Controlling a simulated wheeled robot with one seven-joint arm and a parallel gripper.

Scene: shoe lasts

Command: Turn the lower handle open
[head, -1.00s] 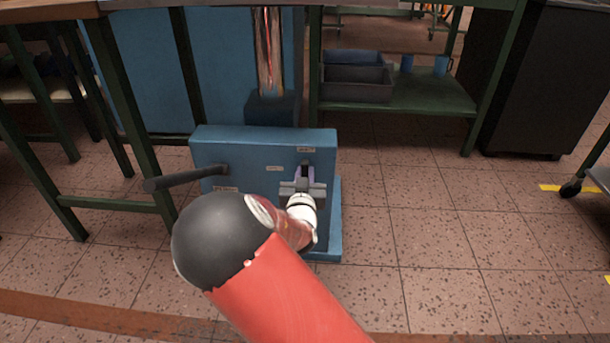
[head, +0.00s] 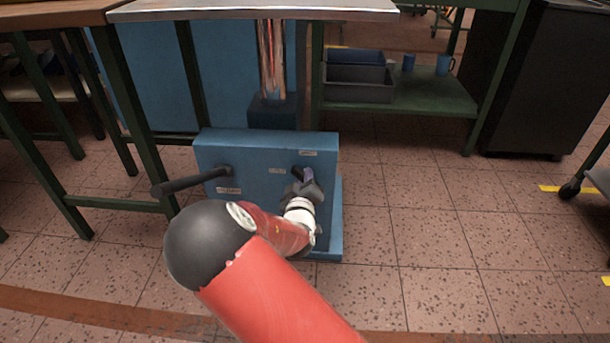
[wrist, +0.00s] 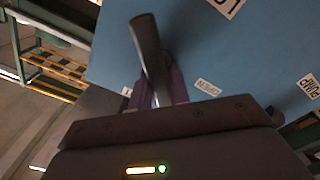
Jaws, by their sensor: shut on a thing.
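A blue panel box (head: 265,150) stands on the floor in the head view. It carries a short dark handle (head: 297,170) at its right and a long dark lever (head: 190,184) at its left. My gripper (head: 308,178) is shut on the short handle, which leans to the upper left. In the wrist view the handle (wrist: 147,45) sticks up past the purple finger pads (wrist: 152,92). The gripper body hides its lower part there. I cannot tell which of the two is the lower handle.
A green shelf (head: 430,103) with dark bins (head: 357,90) stands at the back right. The tiled floor right of the panel is clear.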

